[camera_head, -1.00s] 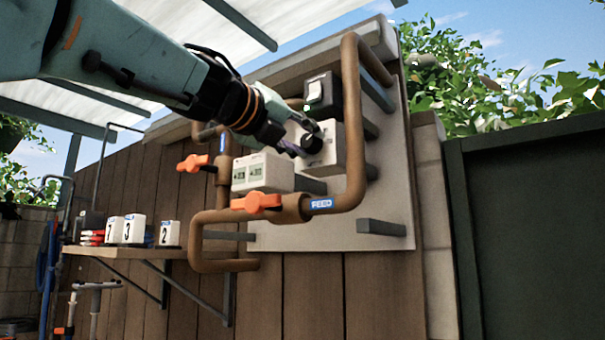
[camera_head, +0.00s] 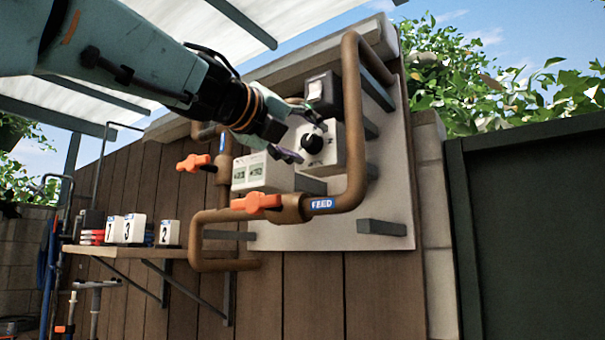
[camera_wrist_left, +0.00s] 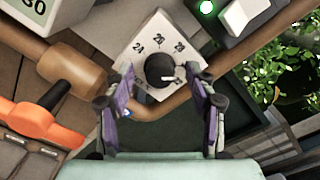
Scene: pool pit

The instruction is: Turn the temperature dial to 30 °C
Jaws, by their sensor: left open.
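The temperature dial is a black round knob (camera_head: 313,143) on a white box (camera_head: 327,157) fixed to the wall panel. In the left wrist view the knob (camera_wrist_left: 160,70) has a white pointer aimed right, past the printed 28. Marks 24, 26 and 28 show on the dial face (camera_wrist_left: 155,45); any mark behind the right-hand finger is hidden. My left gripper (camera_head: 294,134) is open in front of the dial. Its two fingers (camera_wrist_left: 163,88) stand on either side of the knob, apart from it in the picture. My right gripper is not in view.
A white display box (camera_head: 263,172) sits left of the dial; its lower readout shows 30 in the wrist view (camera_wrist_left: 40,10). A switch box (camera_head: 325,92) is above. Brown pipes (camera_head: 353,130) with orange valve handles (camera_head: 256,203) surround the boxes. A shelf (camera_head: 130,251) holds number blocks.

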